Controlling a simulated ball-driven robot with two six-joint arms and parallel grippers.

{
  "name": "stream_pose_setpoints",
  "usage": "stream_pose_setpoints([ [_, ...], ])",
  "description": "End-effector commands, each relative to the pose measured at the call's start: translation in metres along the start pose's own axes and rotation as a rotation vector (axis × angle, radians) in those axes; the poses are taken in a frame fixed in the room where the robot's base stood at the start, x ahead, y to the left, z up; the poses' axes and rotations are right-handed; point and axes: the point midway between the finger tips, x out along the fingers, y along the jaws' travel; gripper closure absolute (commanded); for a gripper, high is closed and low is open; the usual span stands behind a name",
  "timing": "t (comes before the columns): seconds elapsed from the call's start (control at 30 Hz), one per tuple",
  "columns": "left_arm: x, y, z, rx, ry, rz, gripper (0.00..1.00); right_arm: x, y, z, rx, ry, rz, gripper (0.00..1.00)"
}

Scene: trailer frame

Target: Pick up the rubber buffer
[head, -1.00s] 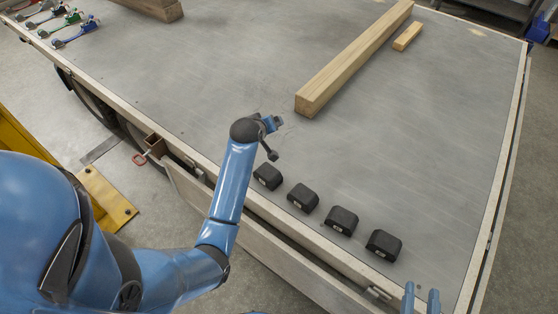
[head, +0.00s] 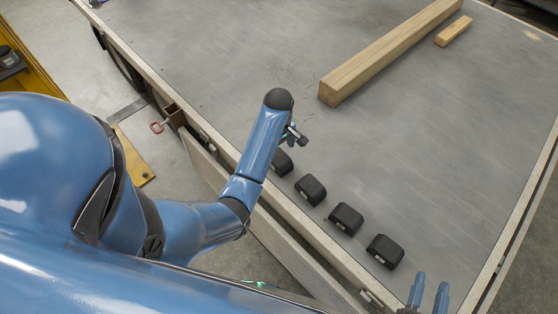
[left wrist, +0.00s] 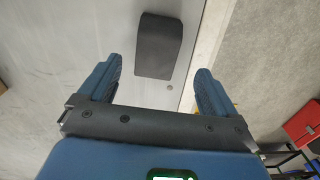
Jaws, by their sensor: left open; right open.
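Several black rubber buffers stand in a row along the near edge of the trailer bed: one (head: 281,163) partly behind my left gripper, then a second (head: 311,190), a third (head: 346,219) and a fourth (head: 385,251) towards the lower right. My left gripper (head: 299,136) is open and empty, above the bed beside the first buffer. In the left wrist view, a dark buffer (left wrist: 158,45) shows ahead, between the lines of the open fingers and apart from them. My right gripper (head: 430,287) is open, at the bottom, right of the fourth buffer; its fingertips show.
A long wooden beam (head: 390,55) and a short wood block (head: 453,31) lie on the grey trailer bed (head: 220,60). A raised pale edge rail (head: 300,230) runs beside the buffers. The middle of the bed is clear.

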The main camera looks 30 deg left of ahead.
Motion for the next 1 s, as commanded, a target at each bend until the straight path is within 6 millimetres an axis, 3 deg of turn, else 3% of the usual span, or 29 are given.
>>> stream_pose_setpoints([
  [0.1, 0.015, 0.0, 0.0, 0.001, 0.0, -0.001, 0.08, 0.0, 0.0, 0.001, 0.0, 0.0, 0.0, 0.57],
  [0.43, 0.034, 0.002, -0.002, 0.002, 0.0, 0.0, 0.08, 0.0, 0.0, 0.0, 0.0, 0.001, 0.0, 0.57],
  [0.7, 0.067, 0.004, -0.005, 0.003, 0.0, 0.0, 0.08, 0.0, 0.0, 0.001, 0.0, 0.001, 0.0, 0.57],
  [1.0, 0.076, 0.004, -0.005, 0.003, 0.001, 0.002, 0.08, 0.0, 0.0, 0.001, 0.0, 0.001, 0.0, 0.57],
])
